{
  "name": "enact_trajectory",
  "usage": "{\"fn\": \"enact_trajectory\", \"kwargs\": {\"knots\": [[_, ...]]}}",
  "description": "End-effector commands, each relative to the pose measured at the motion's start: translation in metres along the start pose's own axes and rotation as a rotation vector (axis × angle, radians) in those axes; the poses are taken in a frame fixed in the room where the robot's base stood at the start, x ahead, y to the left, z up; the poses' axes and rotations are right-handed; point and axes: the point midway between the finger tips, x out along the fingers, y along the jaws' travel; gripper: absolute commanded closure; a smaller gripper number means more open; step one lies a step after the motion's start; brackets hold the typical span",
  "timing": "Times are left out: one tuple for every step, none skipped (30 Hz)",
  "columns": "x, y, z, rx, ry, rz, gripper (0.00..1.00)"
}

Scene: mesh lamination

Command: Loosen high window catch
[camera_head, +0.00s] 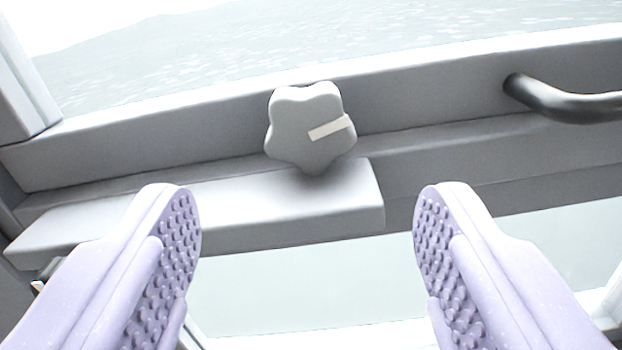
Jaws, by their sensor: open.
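The window catch shows as a grey star-shaped knob (293,119) with a pale stripe on its face, slanting up to the right. It sits on the grey window frame (200,133), just above a flat grey block (320,205). My gripper (308,225) is open, with two pale purple fingers with studded pads, one at lower left and one at lower right. The knob lies between and beyond the fingertips, higher in the picture. Neither finger appears to touch it, and nothing is between the pads.
A dark curved handle (565,103) juts from the frame at the right. An upright frame post (20,95) stands at the left. Pale glass (300,290) shows below the rail, and hazy water lies outside above it.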

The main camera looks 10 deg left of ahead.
Motion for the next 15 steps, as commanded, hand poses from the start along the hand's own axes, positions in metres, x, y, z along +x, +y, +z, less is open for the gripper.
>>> {"fn": "enact_trajectory", "kwargs": {"knots": [[-0.002, 0.0, -0.005, 0.082, -0.002, 0.0, 0.3], [-0.002, 0.0, -0.004, 0.126, -0.001, 0.0, 0.3], [0.0, 0.001, -0.003, 0.166, -0.001, 0.001, 0.3], [0.002, 0.001, -0.002, 0.184, -0.002, 0.002, 0.3], [0.005, 0.001, -0.002, 0.192, -0.002, 0.003, 0.3], [0.011, 0.002, -0.001, 0.193, -0.002, 0.003, 0.3], [0.016, 0.002, -0.001, 0.192, -0.003, 0.004, 0.3], [0.021, 0.002, 0.0, 0.191, -0.003, 0.004, 0.3], [0.029, 0.002, -0.001, 0.191, -0.003, 0.003, 0.3], [0.035, 0.002, -0.001, 0.19, -0.003, 0.003, 0.3], [0.04, 0.002, -0.001, 0.189, -0.003, 0.003, 0.3], [0.047, 0.002, -0.001, 0.189, -0.003, 0.004, 0.3], [0.052, 0.002, -0.001, 0.189, -0.003, 0.004, 0.3], [0.056, 0.002, -0.001, 0.189, -0.003, 0.003, 0.3], [0.061, 0.002, -0.001, 0.188, -0.001, 0.002, 0.3]]}}
